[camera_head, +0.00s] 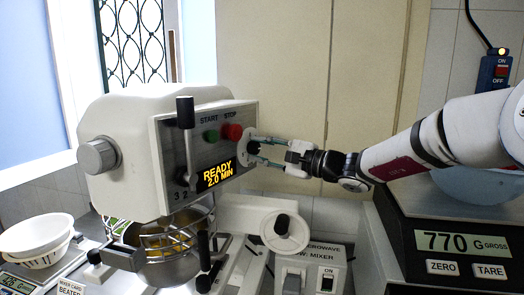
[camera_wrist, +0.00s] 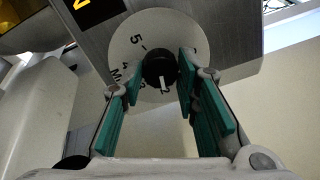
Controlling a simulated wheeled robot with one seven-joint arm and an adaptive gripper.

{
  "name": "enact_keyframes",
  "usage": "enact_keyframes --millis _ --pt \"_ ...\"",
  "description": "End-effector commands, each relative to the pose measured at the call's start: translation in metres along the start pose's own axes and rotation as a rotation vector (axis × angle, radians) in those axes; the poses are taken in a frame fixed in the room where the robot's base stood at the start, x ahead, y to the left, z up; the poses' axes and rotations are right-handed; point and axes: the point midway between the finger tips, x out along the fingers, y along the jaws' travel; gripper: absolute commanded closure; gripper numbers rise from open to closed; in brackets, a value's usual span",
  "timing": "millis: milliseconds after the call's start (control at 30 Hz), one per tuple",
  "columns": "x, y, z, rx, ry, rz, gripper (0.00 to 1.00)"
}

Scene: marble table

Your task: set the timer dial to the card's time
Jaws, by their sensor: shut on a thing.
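The timer dial (camera_head: 247,133) is a white disc on the mixer's front panel, right of the red STOP button. In the wrist view its black knob (camera_wrist: 160,66) has a white pointer aimed down by the 2. My gripper (camera_wrist: 160,75) is shut on this knob, one teal finger pad on each side; in the head view my gripper (camera_head: 262,151) reaches in from the right. The mixer display (camera_head: 218,174) reads READY 2.0 MIN. The mixer card (camera_head: 70,288) shows only MIXER CARD and BEATER; its lower part is cut off, so its time is hidden.
The mixer head (camera_head: 130,135) stands above a metal bowl (camera_head: 175,268) with a wire guard. Green START (camera_head: 211,135) and red STOP (camera_head: 232,131) buttons sit close left of the dial. A scale (camera_head: 462,243) reading 770 stands at the right, below my arm.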

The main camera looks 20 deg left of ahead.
Motion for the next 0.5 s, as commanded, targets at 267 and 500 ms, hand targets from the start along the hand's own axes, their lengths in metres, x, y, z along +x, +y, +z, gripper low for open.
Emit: enact_keyframes --millis 267,500 --pt "-0.0006 0.0008 -0.0012 0.0 0.002 0.001 0.51" --pt "-0.0015 0.0004 -0.0007 0.0 0.001 0.001 0.51"
